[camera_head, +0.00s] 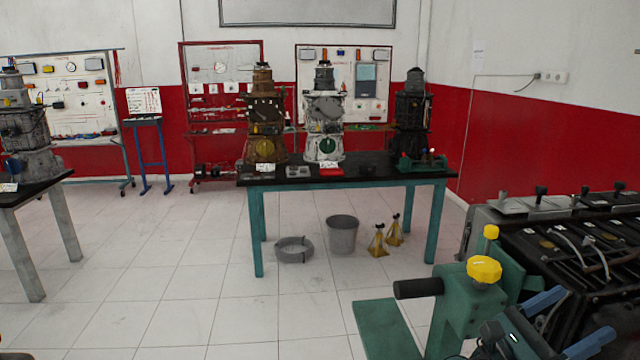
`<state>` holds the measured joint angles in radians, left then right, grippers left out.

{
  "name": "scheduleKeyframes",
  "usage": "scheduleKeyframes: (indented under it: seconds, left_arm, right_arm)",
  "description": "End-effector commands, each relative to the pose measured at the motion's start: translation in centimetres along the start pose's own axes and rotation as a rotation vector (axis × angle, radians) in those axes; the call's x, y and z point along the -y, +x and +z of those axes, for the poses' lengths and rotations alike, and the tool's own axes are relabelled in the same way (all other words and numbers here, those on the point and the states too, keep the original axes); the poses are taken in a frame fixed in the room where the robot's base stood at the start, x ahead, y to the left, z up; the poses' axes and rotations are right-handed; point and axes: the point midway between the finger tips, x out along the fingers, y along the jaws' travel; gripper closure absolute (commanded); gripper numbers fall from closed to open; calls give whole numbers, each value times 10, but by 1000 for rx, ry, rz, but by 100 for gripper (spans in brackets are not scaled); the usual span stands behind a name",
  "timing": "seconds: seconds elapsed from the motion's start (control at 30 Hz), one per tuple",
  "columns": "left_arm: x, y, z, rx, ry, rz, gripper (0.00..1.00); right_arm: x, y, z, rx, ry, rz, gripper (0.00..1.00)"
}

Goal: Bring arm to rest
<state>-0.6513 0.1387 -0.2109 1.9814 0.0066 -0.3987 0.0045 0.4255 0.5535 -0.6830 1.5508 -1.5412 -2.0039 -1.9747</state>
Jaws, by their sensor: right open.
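My right gripper (566,323) is at the bottom right, with two blue fingers spread apart and nothing visible between them. It is in front of a green stand with a yellow knob (484,269) and a black handle, and beside the dark engine block (590,245). I cannot tell whether it touches either of them. The lower part of my right arm is cut off by the frame edge.
A black-topped table (370,181) with green legs carries several engine trainers. A grey bucket (342,234) and yellow jack stands (378,241) are beneath it. Another table (35,188) stands at left. The tiled floor (165,270) between is clear.

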Motion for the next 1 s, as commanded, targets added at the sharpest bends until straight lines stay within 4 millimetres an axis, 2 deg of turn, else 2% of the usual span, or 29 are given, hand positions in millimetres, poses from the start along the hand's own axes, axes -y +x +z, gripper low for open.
scheduleKeyframes:
  seconds: [0.03,0.07,0.1,0.27,0.37,0.47,0.57,0.63,0.73,0.8,0.9,1.0]
  left_arm:
    - [0,0,1,2,-1,0,64]
    - [0,-1,2,4,-1,1,64]
    - [-1,-1,3,6,-2,1,64]
    - [-2,-3,6,13,-3,2,64]
    - [-2,-3,7,15,-4,2,64]
    - [-2,-3,7,15,-4,2,64]
    - [-2,-3,7,15,-4,2,64]
    - [-2,-3,7,14,-4,2,64]
    - [-2,-3,7,14,-3,2,64]
    - [-1,-3,6,12,-3,2,64]
    - [-1,-2,4,9,-3,1,64]
    - [-1,-1,2,5,-2,1,64]
  right_arm:
    - [4,16,-2,43,-12,-20,19]
    - [4,21,-5,55,-15,-17,19]
    - [-3,10,-21,0,13,75,19]
    - [-21,-15,-78,-200,144,328,19]
    - [-26,-40,-116,-376,246,462,19]
    - [-23,-75,-158,-616,376,568,19]
    - [-8,-125,-201,-954,547,620,19]
    - [11,-165,-224,-1238,691,590,19]
    - [43,-215,-241,-1618,883,448,19]
    - [63,-240,-242,-1834,994,310,19]
    - [89,-266,-236,-2084,1127,79,19]
    - [111,-283,-226,-2283,1240,-184,19]
